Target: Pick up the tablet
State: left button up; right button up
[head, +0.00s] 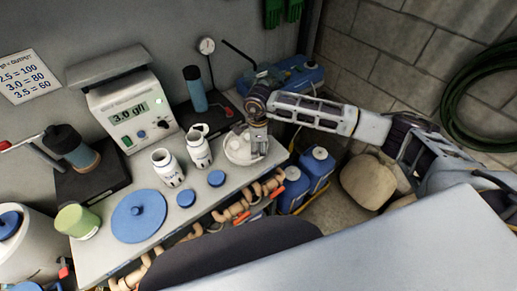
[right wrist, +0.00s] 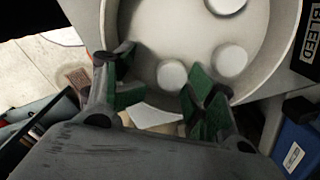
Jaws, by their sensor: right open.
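A round white dish (head: 233,155) stands near the right end of the bench. In the right wrist view the dish (right wrist: 257,45) holds three white round tablets: one (right wrist: 172,76) nearest the fingers, one (right wrist: 229,63) to its right and one (right wrist: 227,4) at the top edge. My right gripper (head: 257,146) is over the right part of the dish, pointing down. In the right wrist view its green-padded fingers (right wrist: 158,70) are apart, with the nearest tablet just beyond the gap between the tips. Nothing is held. My left gripper is not in view.
Two white bottles (head: 168,168) (head: 199,150), blue caps (head: 186,198) (head: 216,178) and a blue lid (head: 139,215) stand left of the dish. A meter (head: 127,110) is behind. Blue jugs (head: 318,165) and pipes (head: 232,211) are below the bench edge.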

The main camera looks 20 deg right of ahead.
aim_at(258, 148)
jog(key=shift+w+d+f, duration=0.15)
jog(key=shift+w+f, duration=0.25)
jog(key=shift+f, duration=0.1)
jog(key=shift+w, duration=0.15)
jog(key=shift+s+r, duration=0.2)
jog(key=shift+c, duration=0.7)
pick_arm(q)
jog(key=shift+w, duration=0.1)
pick_arm(e)
jog(key=shift+w, duration=0.1)
jog(key=c, duration=0.5)
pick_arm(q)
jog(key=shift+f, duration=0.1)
pick_arm(e)
jog(key=shift+r, duration=0.2)
pick_arm(q)
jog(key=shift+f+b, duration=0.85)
jog(key=shift+b, duration=0.05)
pick_arm(e)
notch_tip(258, 148, up, 10)
jog(key=shift+f, duration=0.15)
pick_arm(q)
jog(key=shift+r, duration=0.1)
